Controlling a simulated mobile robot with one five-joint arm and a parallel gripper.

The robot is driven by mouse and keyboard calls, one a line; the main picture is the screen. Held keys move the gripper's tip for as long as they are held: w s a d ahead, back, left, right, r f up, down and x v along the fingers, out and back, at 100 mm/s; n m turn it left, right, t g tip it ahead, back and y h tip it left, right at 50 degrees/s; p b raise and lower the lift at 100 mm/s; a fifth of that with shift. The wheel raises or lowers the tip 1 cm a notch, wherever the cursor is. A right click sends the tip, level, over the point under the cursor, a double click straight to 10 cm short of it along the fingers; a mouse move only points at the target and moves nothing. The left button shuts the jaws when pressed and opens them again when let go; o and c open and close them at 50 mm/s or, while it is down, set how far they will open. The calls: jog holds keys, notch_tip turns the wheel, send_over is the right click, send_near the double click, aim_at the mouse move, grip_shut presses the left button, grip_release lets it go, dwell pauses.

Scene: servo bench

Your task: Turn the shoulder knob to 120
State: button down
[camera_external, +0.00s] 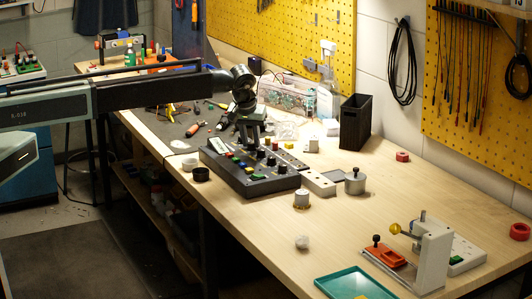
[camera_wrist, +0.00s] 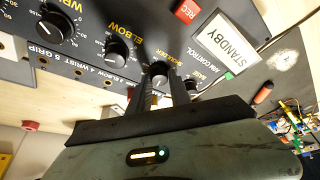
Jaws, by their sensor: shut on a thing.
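The black control box (camera_external: 232,177) stands on the bench, with coloured buttons and a row of black knobs on its top. In the wrist view its panel (camera_wrist: 100,15) is close. The shoulder knob (camera_wrist: 158,70) sits between my fingers, beside a partly hidden yellow label. My gripper (camera_wrist: 158,85) is shut on this knob from above. My gripper also shows over the box in the external view (camera_external: 243,138). The elbow knob (camera_wrist: 117,50) and wrist knob (camera_wrist: 55,27) are to the left. The shoulder knob's pointer and scale are too small or covered to read.
The box's screen (camera_wrist: 228,40) reads STANDBY, near a red REC button (camera_wrist: 187,11). A black open bin (camera_external: 356,122), a grey lidded pot (camera_external: 355,182) and a small metal pot (camera_external: 301,199) stand to the right. A dark cup (camera_external: 201,174) is at the left.

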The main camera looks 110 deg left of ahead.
jog(key=m+t, duration=0.1)
jog(key=m, duration=0.2)
jog(key=m+t, duration=0.1)
jog(key=m, duration=0.1)
jog(key=shift+s+m, duration=0.2)
jog(key=shift+m, duration=0.2)
jog(key=m+t+h, duration=0.1)
jog(key=m, duration=0.4)
jog(key=shift+a+m+t+h, duration=0.1)
jog(key=shift+m+t+h, duration=0.2)
jog(key=shift+t+h, duration=0.1)
jog(key=c, duration=1.2)
grip_release()
